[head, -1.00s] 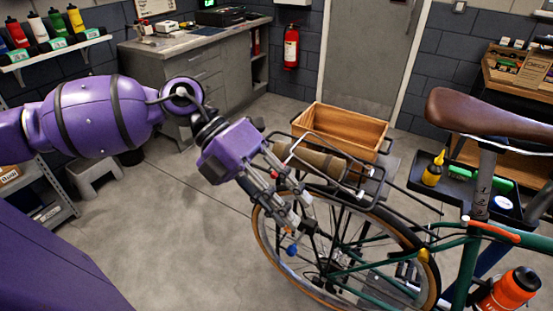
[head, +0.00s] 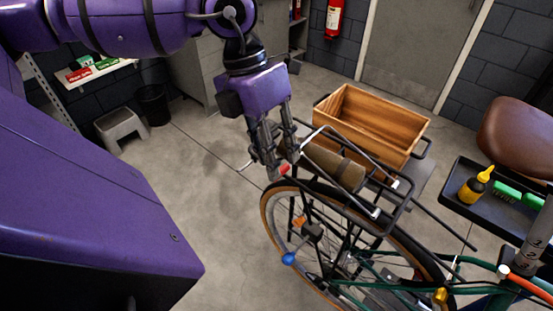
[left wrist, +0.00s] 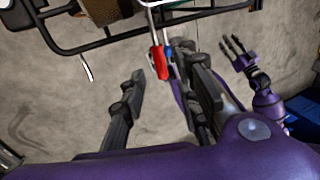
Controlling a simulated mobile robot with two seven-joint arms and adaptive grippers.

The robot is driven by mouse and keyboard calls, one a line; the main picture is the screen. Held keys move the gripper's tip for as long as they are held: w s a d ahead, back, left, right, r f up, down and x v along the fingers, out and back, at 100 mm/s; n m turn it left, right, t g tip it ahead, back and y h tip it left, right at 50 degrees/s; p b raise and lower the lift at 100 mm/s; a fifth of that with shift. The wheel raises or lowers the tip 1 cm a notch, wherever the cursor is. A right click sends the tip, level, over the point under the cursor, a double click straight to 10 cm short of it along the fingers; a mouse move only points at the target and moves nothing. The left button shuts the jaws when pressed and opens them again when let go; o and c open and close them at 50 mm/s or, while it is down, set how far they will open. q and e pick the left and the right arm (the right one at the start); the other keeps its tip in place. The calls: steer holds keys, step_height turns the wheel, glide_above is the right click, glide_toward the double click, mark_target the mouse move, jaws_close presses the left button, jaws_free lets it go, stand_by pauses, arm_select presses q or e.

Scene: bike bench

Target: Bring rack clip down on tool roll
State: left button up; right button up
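Dark wire loops run along and over the roll; I cannot clearly tell the rack clip from the rack tubes. My left gripper (head: 274,166) is at the rack's left end, pointing down, beside the roll. In the left wrist view its fingers (left wrist: 162,98) are apart. A small red tab (left wrist: 160,62) on pale metal bars shows close to the right-hand finger; contact is unclear. My right gripper (left wrist: 234,50) shows farther off in that view, fingers spread and empty.
A wooden crate (head: 370,125) stands right behind the roll. The rear wheel (head: 275,225) is below. A black tray (head: 500,203) with a yellow bottle (head: 476,184) and the brown saddle (head: 518,140) are at right. The floor left of the wheel is clear.

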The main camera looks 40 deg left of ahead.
arm_select(q)
steer(key=shift+x, duration=1.1)
arm_select(e)
steer(key=shift+w+r, duration=0.25)
steer(key=shift+w, duration=0.3)
steer(key=shift+w+r, duration=0.25)
steer(key=shift+w, duration=0.25)
steer(key=shift+s, duration=0.1)
arm_select(q)
steer(key=shift+w, duration=0.1)
jaws_close()
arm_select(e)
steer(key=shift+s+f, duration=0.15)
steer(key=shift+f, duration=0.05)
